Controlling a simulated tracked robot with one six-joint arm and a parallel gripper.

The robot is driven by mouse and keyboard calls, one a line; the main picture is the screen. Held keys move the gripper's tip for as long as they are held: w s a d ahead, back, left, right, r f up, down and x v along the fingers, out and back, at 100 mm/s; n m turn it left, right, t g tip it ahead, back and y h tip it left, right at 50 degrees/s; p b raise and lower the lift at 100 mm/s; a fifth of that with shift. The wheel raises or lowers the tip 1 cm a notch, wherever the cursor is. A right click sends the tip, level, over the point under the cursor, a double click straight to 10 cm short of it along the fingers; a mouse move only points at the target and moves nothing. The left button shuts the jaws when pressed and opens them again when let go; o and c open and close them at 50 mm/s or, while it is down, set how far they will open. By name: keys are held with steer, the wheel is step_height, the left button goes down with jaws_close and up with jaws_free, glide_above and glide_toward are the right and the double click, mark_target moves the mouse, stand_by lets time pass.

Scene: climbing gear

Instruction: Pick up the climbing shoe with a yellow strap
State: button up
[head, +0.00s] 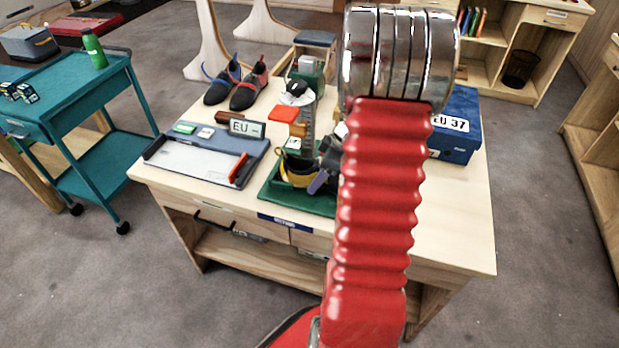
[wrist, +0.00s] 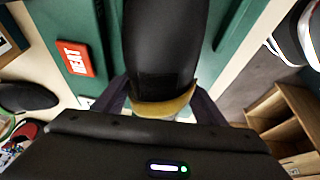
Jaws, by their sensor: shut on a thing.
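The dark climbing shoe with a yellow strap (head: 298,178) is at the green stand (head: 308,200) on the wooden table, partly hidden by my gripper and arm. In the wrist view its black body (wrist: 165,45) fills the top middle, with the yellow strap across its near end. My gripper (wrist: 160,98) has a dark finger on each side of the strap end and is shut on the shoe. In the head view a purplish finger of my gripper (head: 316,181) shows beside the strap. I cannot tell whether the shoe touches the stand.
A grey measuring board (head: 200,165) with an EU sign lies left of the stand. Another pair of dark shoes (head: 236,88) stands behind it. A blue EU 37 box (head: 456,128) is at the right. A red HEAT block (wrist: 75,58) is close by. The table's front right is clear.

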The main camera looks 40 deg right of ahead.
steer(key=shift+r, duration=0.3)
steer(key=shift+c, duration=1.4)
steer(key=shift+r, duration=0.3)
steer(key=v, duration=0.2)
steer(key=shift+r, duration=0.3)
steer(key=c, duration=0.4)
steer(key=s+d, duration=0.2)
steer(key=s, duration=0.3)
steer(key=s+d, duration=0.3)
steer(key=s, duration=0.2)
steer(key=s+d, duration=0.2)
steer(key=s, duration=0.3)
steer(key=shift+s+d, duration=0.15)
steer(key=shift+s, duration=0.2)
